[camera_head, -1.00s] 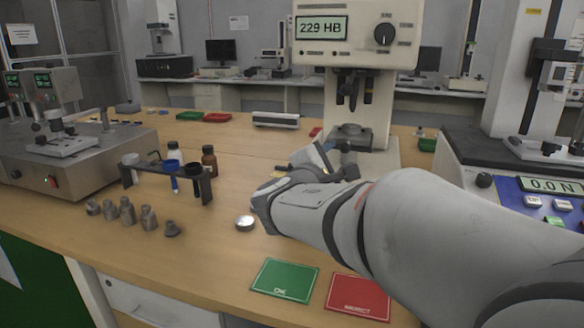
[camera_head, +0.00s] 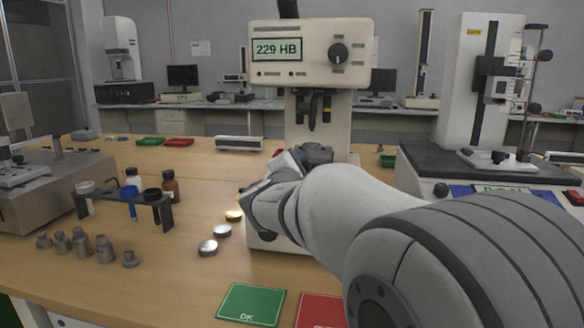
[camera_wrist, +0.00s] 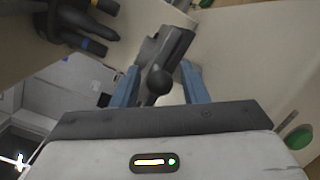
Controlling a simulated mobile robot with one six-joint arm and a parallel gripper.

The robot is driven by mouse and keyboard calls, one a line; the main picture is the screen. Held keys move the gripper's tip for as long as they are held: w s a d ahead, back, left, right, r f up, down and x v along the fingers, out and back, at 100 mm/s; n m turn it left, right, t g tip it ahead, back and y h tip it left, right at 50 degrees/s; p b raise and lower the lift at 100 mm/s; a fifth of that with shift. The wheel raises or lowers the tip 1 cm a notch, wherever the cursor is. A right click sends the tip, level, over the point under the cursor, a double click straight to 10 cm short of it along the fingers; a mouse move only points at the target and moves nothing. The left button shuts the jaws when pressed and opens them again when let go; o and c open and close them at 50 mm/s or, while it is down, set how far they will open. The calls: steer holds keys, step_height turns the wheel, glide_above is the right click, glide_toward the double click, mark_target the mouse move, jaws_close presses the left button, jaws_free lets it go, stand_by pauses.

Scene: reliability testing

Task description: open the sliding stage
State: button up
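The hardness tester (camera_head: 310,55) with a "229 HB" display stands in the middle of the head view. The top of its grey stage (camera_head: 315,153) shows above my arm, under the dark indenters. In the wrist view, a grey block (camera_wrist: 165,45), which looks like part of the stage, carries a round black knob (camera_wrist: 158,85). My gripper (camera_wrist: 160,70) is open, with its blue fingers on either side of the knob and gaps showing. In the head view my arm hides the fingers and the knob.
Silver and gold discs (camera_head: 222,231) lie left of my wrist. A rack (camera_head: 125,195) with bottles and several small metal pieces stand further left. A green mat (camera_head: 251,304) and a red mat (camera_head: 320,310) lie at the front. A force tester (camera_head: 480,90) stands at right.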

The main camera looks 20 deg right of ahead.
jaws_close()
steer(key=shift+s, duration=0.1)
steer(key=s+d+b+v, duration=0.1)
steer(key=v, duration=0.7)
steer(key=shift+s+a+b, duration=0.15)
steer(key=shift+s+b, duration=0.15)
steer(key=shift+b, duration=0.05)
steer(key=shift+o, duration=0.6)
jaws_free()
